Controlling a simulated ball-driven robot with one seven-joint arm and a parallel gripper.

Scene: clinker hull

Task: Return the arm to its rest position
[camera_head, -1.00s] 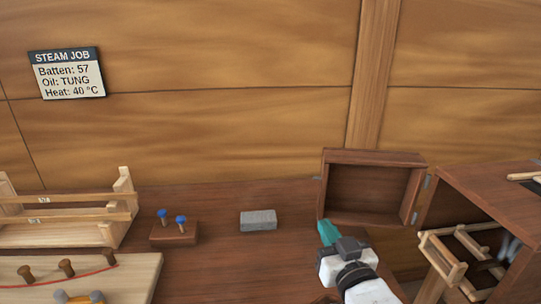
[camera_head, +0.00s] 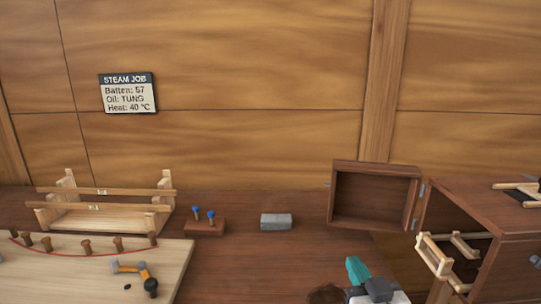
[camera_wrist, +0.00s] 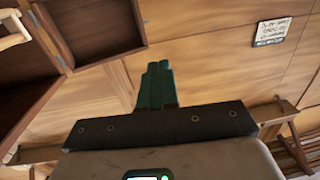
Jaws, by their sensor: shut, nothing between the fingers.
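My gripper (camera_head: 354,269) is at the bottom of the head view, right of centre, with teal fingers pointing up. It is in front of the open wooden box door and apart from it. In the wrist view my gripper (camera_wrist: 155,72) has its teal fingers together, with nothing between them. Most of my arm is below the edge of the head view.
The open door (camera_head: 372,200) hangs from a wooden cabinet (camera_head: 480,205) at right, with a light rack (camera_head: 440,262) inside. A grey block (camera_head: 276,222), a peg holder (camera_head: 205,228), a batten rack (camera_head: 105,218) and a pegged board (camera_head: 75,275) lie left. A sign (camera_head: 128,93) is on the wall.

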